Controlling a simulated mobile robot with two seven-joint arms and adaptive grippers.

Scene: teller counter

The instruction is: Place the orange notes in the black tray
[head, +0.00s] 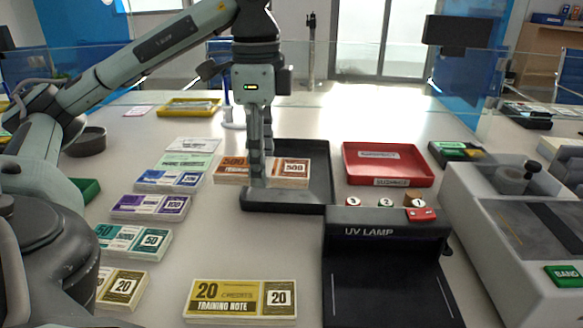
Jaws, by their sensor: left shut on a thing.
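The orange notes (231,171), a banded stack marked 500, show in the middle of the head view. My left gripper (257,178) points down and is shut on the orange notes. The stack's right part overlaps the black tray (318,190) in the picture, and its left part reaches past the tray's left edge. I cannot tell whether the stack touches the tray. The fingers hide a middle part of the stack. My right gripper is not in view.
A red tray (389,178) lies right of the black tray. A UV lamp (385,262) stands in front. Several note stacks line the left, including purple notes (150,206) and teal notes (132,240). Yellow 20 notes (240,300) lie at the front. A yellow tray (188,106) lies behind.

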